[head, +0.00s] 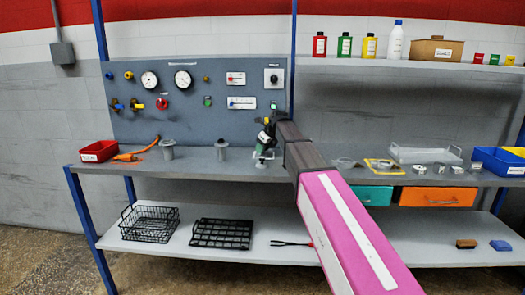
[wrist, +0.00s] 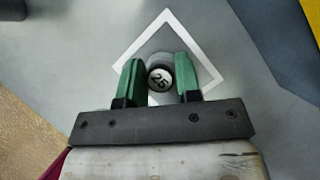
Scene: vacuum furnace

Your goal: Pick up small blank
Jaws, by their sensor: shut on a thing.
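The small blank (wrist: 160,78) is a grey cylinder with a pale round top marked "25". In the wrist view it is between the green fingers of my gripper (wrist: 158,66), which is shut on it. A white square outline (wrist: 122,52) on the grey bench surrounds it. In the head view my gripper (head: 264,148) points down over the bench, right of the two grey flanged posts. The blank is too small there to make out clearly. I cannot tell whether it touches the bench.
Two grey flanged posts (head: 167,150) (head: 221,150) stand left of my gripper. A gauge panel (head: 215,125) rises behind. A red bin (head: 98,151) and orange tool (head: 137,150) are at left. A white tray (head: 425,156), small metal pieces and blue bin (head: 497,161) are at right.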

